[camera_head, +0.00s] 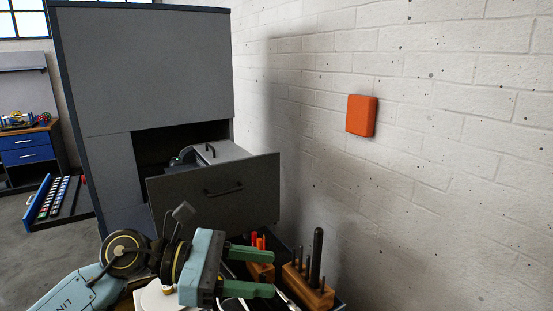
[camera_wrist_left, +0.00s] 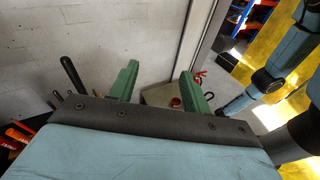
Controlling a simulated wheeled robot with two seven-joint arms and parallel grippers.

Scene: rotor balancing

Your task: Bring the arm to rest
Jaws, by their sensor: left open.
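My left gripper (camera_head: 272,272) comes in from the lower left in the head view, pale blue with two green fingers pointing right. The fingers are spread apart, with nothing held between them. It hovers over or beside a tool bench in front of the open drawer (camera_head: 222,190). In the left wrist view the same gripper (camera_wrist_left: 160,68) shows its green fingers apart, with a white wall and a pale box (camera_wrist_left: 160,95) beyond them. My right gripper does not show in either view.
Wooden blocks (camera_head: 310,290) holding dark upright tools lie close right of the fingers. An orange box (camera_head: 361,115) hangs on the white brick wall (camera_head: 450,180). A blue workbench (camera_head: 28,150) stands far left.

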